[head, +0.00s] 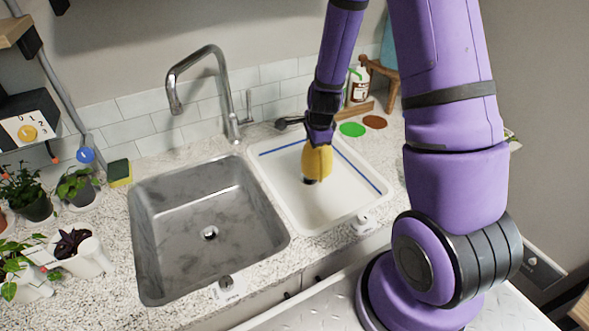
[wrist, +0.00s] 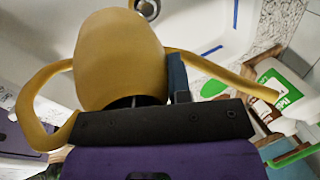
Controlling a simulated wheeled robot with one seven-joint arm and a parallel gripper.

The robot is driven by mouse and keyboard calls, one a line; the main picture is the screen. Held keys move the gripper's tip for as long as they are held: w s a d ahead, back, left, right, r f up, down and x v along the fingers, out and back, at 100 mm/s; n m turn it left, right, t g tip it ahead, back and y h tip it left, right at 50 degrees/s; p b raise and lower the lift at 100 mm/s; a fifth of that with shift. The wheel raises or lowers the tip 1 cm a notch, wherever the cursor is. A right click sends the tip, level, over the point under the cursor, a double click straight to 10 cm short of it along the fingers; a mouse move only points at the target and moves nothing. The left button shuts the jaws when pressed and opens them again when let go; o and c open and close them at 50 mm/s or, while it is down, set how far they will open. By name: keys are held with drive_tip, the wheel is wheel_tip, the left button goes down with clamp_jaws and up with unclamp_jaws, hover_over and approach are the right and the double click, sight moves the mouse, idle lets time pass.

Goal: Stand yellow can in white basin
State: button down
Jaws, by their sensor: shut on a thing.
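The yellow can (head: 317,161) is in my gripper (head: 319,139), over the inside of the white basin (head: 338,210). In the wrist view the yellow can (wrist: 118,55) fills the upper left, with a curved handle at left and a thin spout reaching right. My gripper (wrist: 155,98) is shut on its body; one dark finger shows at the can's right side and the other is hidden. The white basin (wrist: 205,25) lies beyond the can, with a blue stripe on its wall. I cannot tell whether the can's bottom touches the basin floor.
A grey metal sink (head: 175,200) with a tall faucet (head: 222,85) is left of the basin. Behind the basin are a green disc (head: 352,129), a brown disc (head: 375,121) and a white bottle (head: 359,85). Potted plants (head: 76,185) and a sponge (head: 119,171) stand at left.

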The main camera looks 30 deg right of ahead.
sight(327, 159)
drive_tip(key=s+f+m, duration=0.1)
drive_tip(key=s+d+f+m, duration=0.1)
drive_tip(key=s, duration=0.1)
drive_tip(key=s+d+f+m+h, duration=0.1)
drive_tip(key=f, duration=0.1)
drive_tip(key=shift+s+m, duration=0.2)
drive_tip(key=shift+m, duration=0.2)
drive_tip(key=shift+w, duration=0.1)
drive_tip(key=shift+g, duration=0.3)
drive_tip(key=shift+w+a+f, duration=0.15)
drive_tip(key=shift+w+f, duration=0.7)
drive_tip(key=shift+w, duration=1.75)
drive_tip(key=shift+w+a+f, duration=0.1)
drive_tip(key=shift+w+f, duration=0.8)
drive_tip(key=shift+w, duration=1.65)
drive_tip(key=shift+w+a+f, duration=0.15)
drive_tip(key=shift+w+f, duration=0.7)
drive_tip(key=shift+w, duration=1.75)
drive_tip(key=c, duration=1.1)
unclamp_jaws()
drive_tip(key=shift+o, duration=0.2)
